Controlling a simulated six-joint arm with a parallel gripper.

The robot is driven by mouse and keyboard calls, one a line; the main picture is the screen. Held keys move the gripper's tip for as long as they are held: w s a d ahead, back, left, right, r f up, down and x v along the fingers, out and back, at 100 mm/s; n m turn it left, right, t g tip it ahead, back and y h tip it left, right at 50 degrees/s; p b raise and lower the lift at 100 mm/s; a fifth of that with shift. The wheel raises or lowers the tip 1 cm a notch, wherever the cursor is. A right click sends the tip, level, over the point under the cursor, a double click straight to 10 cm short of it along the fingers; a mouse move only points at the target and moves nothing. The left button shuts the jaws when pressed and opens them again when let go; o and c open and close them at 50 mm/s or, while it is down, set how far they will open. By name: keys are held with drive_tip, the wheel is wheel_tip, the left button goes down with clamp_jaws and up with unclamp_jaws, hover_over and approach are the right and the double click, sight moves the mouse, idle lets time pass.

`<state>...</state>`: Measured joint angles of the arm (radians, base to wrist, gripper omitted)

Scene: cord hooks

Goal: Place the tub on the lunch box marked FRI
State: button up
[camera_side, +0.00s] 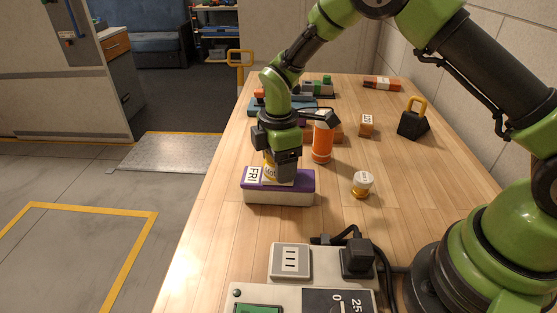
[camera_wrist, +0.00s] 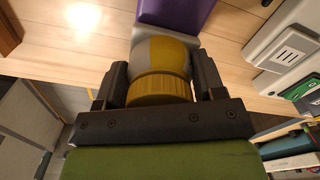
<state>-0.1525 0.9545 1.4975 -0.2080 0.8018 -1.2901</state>
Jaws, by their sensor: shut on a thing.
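The lunch box (camera_side: 279,196) has a purple lid, a pale body and a white label reading FRI at its left end. The tub (camera_side: 268,171) is yellow and pale with partly hidden lettering. My gripper (camera_side: 280,177) points down over the lunch box, shut on the tub. In the wrist view the tub (camera_wrist: 164,62), with a ribbed yellow cap, sits between both fingers. The purple lid (camera_wrist: 182,14) shows beyond it. The tub is upright at the lid's surface; I cannot tell whether it touches. My fingers hide part of it.
A small white and yellow jar (camera_side: 362,184) stands right of the lunch box. An orange bottle (camera_side: 322,143) stands close behind my gripper. A black weight with a yellow handle (camera_side: 412,122) is farther right. A power panel (camera_side: 291,261) lies in front.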

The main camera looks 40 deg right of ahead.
drive_tip(key=shift+f, duration=0.1)
drive_tip(key=o, duration=0.9)
drive_tip(key=shift+o, duration=0.2)
wheel_tip(320, 180, up, 13)
drive_tip(key=shift+f, duration=0.2)
drive_tip(key=s+d+r+m+t+y, duration=0.25)
drive_tip(key=s+r+m+t, duration=0.25)
drive_tip(key=s+r+m, duration=0.9)
drive_tip(key=s+f+m+t, duration=0.2)
drive_tip(key=s+m, duration=0.2)
drive_tip(key=s, duration=0.4)
drive_tip(key=shift+s+d+f, duration=0.25)
drive_tip(key=shift+h, duration=0.25)
